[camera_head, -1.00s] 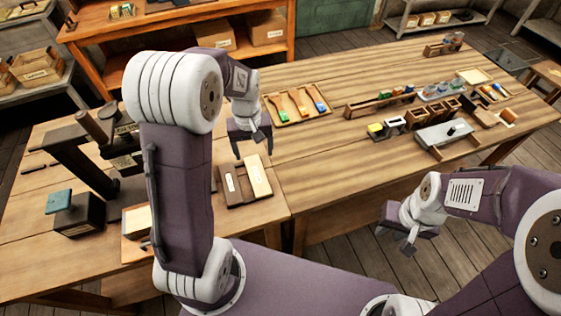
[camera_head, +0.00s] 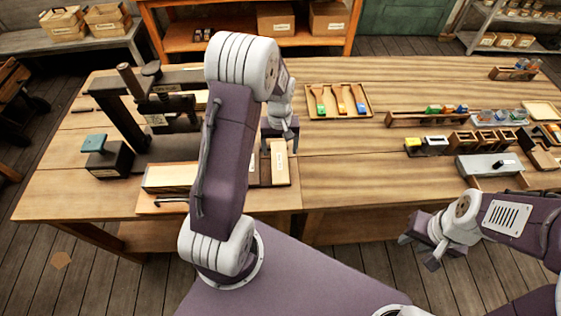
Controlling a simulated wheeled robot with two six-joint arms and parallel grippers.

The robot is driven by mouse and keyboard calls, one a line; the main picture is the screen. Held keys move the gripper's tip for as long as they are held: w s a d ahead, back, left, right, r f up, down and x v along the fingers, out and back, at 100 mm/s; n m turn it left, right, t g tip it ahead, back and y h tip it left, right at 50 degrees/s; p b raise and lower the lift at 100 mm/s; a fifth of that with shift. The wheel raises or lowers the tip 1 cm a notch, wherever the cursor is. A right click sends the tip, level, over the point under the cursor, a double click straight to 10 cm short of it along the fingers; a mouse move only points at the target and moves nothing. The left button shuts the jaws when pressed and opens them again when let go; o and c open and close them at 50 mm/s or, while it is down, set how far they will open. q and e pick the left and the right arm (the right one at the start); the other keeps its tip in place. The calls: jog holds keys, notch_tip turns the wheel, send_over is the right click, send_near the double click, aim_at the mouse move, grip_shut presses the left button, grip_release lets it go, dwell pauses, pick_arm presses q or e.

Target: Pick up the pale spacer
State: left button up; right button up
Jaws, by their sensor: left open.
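The pale spacer (camera_head: 280,168) is a light wooden block with a small label. It lies at the right side of a dark brown holder (camera_head: 254,178), which my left arm partly covers. My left gripper (camera_head: 280,148) is open and points down over the far end of the spacer, one finger on each side of it in the picture. I cannot tell its height above the spacer or whether it touches. My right gripper (camera_head: 419,252) is open and empty, off the table's front edge.
A dark handwheel press (camera_head: 125,118) and a pale box (camera_head: 170,177) stand on the left. A tray with colored-tipped tools (camera_head: 340,88) lies behind. A grey box (camera_head: 488,165) and several small holders stand right. The table's middle right is clear.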

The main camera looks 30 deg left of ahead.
aim_at(279, 159)
pick_arm(q)
jog(key=f, duration=0.4)
jog(key=shift+s+f, duration=0.15)
jog(key=shift+s, duration=0.15)
jog(key=shift+w+f, duration=0.15)
jog(key=c, duration=1.5)
